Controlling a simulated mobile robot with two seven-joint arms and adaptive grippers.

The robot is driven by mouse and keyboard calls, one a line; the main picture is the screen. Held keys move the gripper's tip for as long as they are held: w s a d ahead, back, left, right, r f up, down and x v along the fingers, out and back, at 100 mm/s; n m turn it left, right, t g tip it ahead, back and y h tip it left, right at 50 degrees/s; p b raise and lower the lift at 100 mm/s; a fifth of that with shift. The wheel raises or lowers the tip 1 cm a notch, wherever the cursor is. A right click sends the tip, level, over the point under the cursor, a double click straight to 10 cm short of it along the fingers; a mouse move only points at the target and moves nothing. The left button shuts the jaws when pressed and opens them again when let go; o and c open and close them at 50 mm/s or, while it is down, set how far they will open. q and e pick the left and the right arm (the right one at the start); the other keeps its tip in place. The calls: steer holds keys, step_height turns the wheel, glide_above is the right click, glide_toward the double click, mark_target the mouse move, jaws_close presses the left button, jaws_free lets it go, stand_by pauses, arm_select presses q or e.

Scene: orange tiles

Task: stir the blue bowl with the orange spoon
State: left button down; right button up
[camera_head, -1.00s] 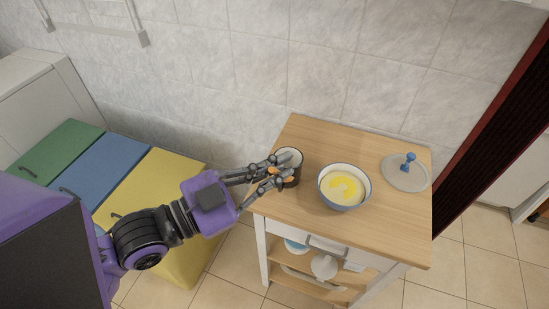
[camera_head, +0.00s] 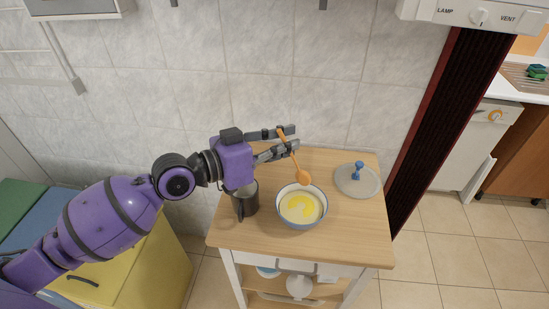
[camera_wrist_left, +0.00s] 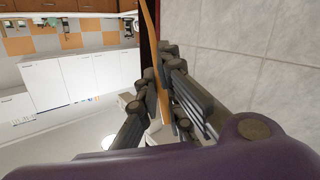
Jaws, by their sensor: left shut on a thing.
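The blue bowl (camera_head: 301,222) stands on the wooden cart top and holds a pale cream and yellow content. My left gripper (camera_head: 284,142) is above and behind the bowl, shut on the orange spoon (camera_head: 294,160). The spoon hangs head down, tilted, with its head over the bowl's back rim; whether it touches the rim I cannot tell. In the left wrist view the spoon's handle (camera_wrist_left: 152,28) passes between the fingers (camera_wrist_left: 158,90). My right gripper is not in view.
A grey lid with a blue knob (camera_head: 357,181) lies at the right. The tiled wall is close behind. The front of the cart top is clear.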

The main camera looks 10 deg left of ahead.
arm_select(q)
step_height(320, 180, down, 11)
steer(key=b, duration=0.6)
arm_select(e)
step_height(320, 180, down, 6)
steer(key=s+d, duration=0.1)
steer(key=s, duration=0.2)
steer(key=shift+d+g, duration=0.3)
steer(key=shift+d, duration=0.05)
arm_select(q)
steer(key=shift+r, duration=0.1)
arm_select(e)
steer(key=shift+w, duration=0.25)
arm_select(q)
steer(key=shift+d, duration=0.15)
